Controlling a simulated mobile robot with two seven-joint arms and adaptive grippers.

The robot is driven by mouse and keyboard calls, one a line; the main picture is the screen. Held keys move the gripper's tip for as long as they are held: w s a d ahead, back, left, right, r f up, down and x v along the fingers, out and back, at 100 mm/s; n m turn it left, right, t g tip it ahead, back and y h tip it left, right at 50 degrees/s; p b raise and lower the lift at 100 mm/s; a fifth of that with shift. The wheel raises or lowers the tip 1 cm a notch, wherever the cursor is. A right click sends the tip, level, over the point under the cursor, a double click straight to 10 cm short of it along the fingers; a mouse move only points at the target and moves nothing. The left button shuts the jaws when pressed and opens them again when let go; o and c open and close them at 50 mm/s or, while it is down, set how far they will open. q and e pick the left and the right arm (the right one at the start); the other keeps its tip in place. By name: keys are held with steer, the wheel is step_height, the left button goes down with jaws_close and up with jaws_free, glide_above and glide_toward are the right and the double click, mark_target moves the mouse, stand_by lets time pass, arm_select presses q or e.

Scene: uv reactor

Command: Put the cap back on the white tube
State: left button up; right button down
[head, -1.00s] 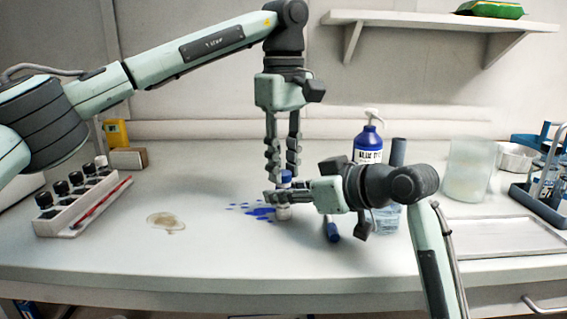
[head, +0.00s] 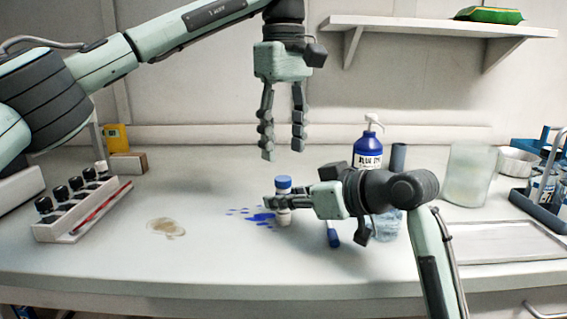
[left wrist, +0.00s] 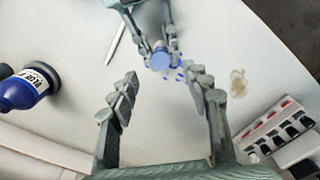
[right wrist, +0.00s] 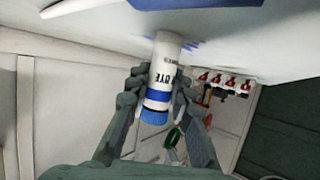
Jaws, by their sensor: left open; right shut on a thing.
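The white tube (head: 284,218) stands upright on the bench, with the blue cap (head: 283,182) on its top end. My right gripper (head: 276,203) is shut around the tube below the cap. In the right wrist view the tube (right wrist: 165,62) shows lettering and a blue band, with the cap (right wrist: 153,116) at its end. My left gripper (head: 283,154) is open and empty above the cap, clear of it. The left wrist view shows the cap (left wrist: 160,61) from above, beyond the open left fingers (left wrist: 163,100). How tightly the cap sits cannot be told.
Blue spills (head: 258,216) lie beside the tube and a brown stain (head: 166,227) lies farther left. A blue dye pump bottle (head: 368,148) stands behind. A vial rack (head: 82,208) is at left, a tray (head: 495,241) at right.

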arm_select(q)
step_height(320, 180, up, 7)
steer(key=shift+f, duration=0.15)
arm_select(e)
steer(key=c, duration=1.3)
jaws_free()
steer(key=v, duration=1.2)
